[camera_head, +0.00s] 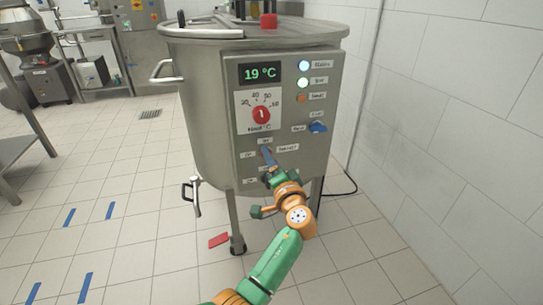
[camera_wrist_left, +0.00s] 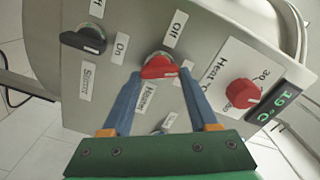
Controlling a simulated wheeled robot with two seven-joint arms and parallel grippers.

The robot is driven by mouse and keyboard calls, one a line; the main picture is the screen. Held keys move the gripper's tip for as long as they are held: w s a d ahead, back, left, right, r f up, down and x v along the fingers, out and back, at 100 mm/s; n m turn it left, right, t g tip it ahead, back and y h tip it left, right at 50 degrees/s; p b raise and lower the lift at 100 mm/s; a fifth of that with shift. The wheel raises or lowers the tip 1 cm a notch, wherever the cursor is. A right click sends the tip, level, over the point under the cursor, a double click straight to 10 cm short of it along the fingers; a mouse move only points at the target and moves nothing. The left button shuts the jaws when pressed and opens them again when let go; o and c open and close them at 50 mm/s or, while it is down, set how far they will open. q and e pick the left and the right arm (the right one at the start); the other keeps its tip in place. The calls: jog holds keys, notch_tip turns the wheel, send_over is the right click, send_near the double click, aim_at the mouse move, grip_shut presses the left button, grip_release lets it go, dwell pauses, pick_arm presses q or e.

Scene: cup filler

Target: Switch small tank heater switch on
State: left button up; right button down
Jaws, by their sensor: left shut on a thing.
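The small tank (camera_head: 205,110) is a steel vessel with a grey control panel (camera_head: 325,85). The heater switch (camera_wrist_left: 158,68) is a red rotary handle on the panel in the left wrist view, with a "Heater" label beside it and an "Off" label near it. My left gripper (camera_wrist_left: 160,76) has its blue fingers on either side of this handle and is shut on it. In the head view the gripper (camera_head: 268,157) is at the lower panel and hides the switch. Which position the handle points to is hard to tell. My right gripper is not in view.
A red heat dial (camera_head: 261,114) sits under a "19 °C" display (camera_head: 260,72). A blue-handled switch (camera_head: 318,127) is to its right, below indicator lights. A black stirrer switch (camera_wrist_left: 84,38) is near the heater switch. A tiled wall (camera_head: 440,130) stands right of the tank.

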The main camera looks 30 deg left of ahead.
pick_arm(q)
jog(key=m+p, duration=0.2)
jog(key=m, duration=0.3)
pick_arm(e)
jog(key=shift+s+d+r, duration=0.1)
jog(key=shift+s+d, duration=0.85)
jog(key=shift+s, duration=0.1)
pick_arm(q)
jog(key=shift+f+m, duration=0.1)
jog(key=shift+m, duration=0.2)
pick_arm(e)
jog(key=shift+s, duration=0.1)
pick_arm(q)
jog(key=o, duration=1.4)
jog(key=p+v, duration=0.1)
jog(key=v, duration=0.6)
jog(key=shift+p, duration=0.35)
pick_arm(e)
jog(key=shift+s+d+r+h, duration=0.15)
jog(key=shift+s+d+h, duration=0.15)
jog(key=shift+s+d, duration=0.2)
